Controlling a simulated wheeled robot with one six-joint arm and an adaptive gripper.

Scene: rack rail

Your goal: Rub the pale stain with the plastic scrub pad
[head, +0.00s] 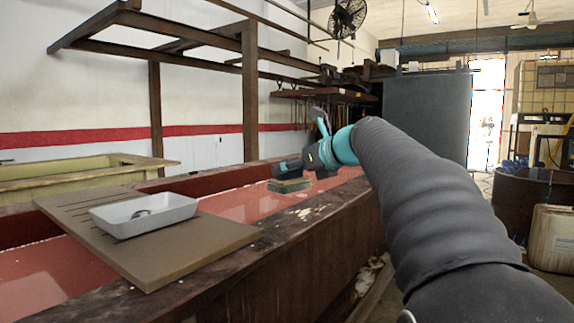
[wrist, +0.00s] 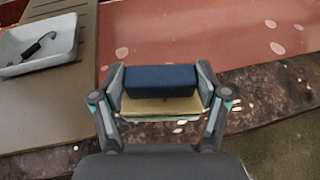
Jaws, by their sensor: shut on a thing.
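My gripper (wrist: 161,90) is shut on a block with a dark blue part (wrist: 161,78), which I take for the plastic scrub pad. A tan layer (wrist: 162,106) shows below the blue, between the fingers. In the head view my gripper (head: 288,170) is over the red bed, with a tan and greenish block (head: 290,186) right under it. I cannot tell whether the pad touches the surface. Several pale spots, one of them at the left (wrist: 122,52), lie on the red surface. I cannot tell which is the task's stain; the pad may hide part of it.
A brown board (head: 150,262) lies across the trough at the left, bearing a white tray (head: 145,214) with a small dark item inside. The trough's worn wooden edge (head: 280,238) runs along the near side. Wooden posts (head: 250,90) and a frame stand behind.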

